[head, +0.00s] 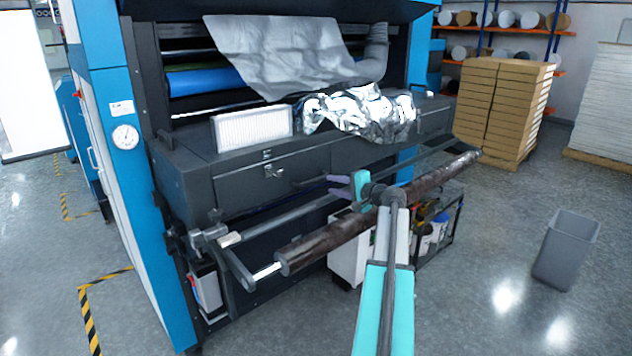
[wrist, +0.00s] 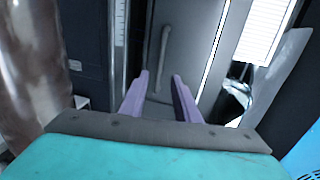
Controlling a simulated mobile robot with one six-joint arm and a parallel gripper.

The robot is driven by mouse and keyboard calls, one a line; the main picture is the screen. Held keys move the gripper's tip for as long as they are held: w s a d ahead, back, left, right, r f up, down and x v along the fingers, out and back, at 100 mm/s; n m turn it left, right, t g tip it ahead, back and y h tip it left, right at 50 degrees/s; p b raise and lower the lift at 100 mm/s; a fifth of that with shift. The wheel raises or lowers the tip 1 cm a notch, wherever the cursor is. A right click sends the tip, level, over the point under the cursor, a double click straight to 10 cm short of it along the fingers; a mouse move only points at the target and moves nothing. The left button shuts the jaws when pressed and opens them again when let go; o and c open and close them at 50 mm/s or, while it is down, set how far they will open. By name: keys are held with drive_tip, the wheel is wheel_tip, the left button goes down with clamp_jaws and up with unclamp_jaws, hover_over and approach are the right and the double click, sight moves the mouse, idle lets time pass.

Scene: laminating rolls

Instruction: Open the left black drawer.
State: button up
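The left black drawer (head: 240,186) is in the front of the machine, below the white ribbed panel, and its front looks flush. A small metal latch (head: 275,172) is near its top edge. In the wrist view, the dark drawer front (wrist: 190,45) fills the upper middle, with a bar handle (wrist: 164,50) on it. My gripper (head: 322,184) is in front of the drawer's right part, above the brown roll. In the wrist view, the purple fingers of my gripper (wrist: 160,77) are apart with nothing between them. The handle lies ahead of the gap, and no contact shows.
A long brown roll (head: 330,238) on a bar runs across the front, below my gripper; it shows at left in the wrist view (wrist: 32,65). A grey bin (head: 567,250) stands at right.

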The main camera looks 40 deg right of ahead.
sight(315, 180)
drive_tip(key=p+x, duration=0.2)
drive_tip(key=x, duration=0.6)
drive_tip(key=shift+w+p, duration=0.1)
drive_tip(key=shift+p, duration=0.2)
drive_tip(key=shift+w+f, duration=0.2)
drive_tip(key=shift+w, duration=0.5)
drive_tip(key=shift+c, duration=0.5)
